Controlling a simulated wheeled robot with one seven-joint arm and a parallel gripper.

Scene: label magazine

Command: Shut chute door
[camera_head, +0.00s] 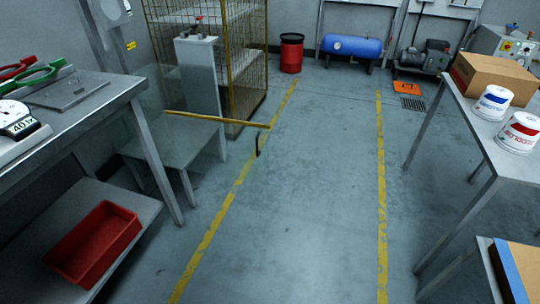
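A grey stand (180,148) with an upright grey panel (203,80) is left of centre, beside the wire cage. A thin yellow bar (218,119) sticks out from it to the right, across the yellow floor line. A dark curved piece, perhaps a handle (258,143), hangs near the bar's right end. The bar looks like the top edge of a door standing open, but I cannot clearly make out its panel. A faint see-through pane seems to stand at the left of the stand. My gripper is not in view.
A workbench (95,103) with a red bin (95,243) on its lower shelf is at left. A table (470,120) with a cardboard box (490,78) and two white tubs is at right. The floor between the yellow lines is clear. A red drum (291,55) stands behind.

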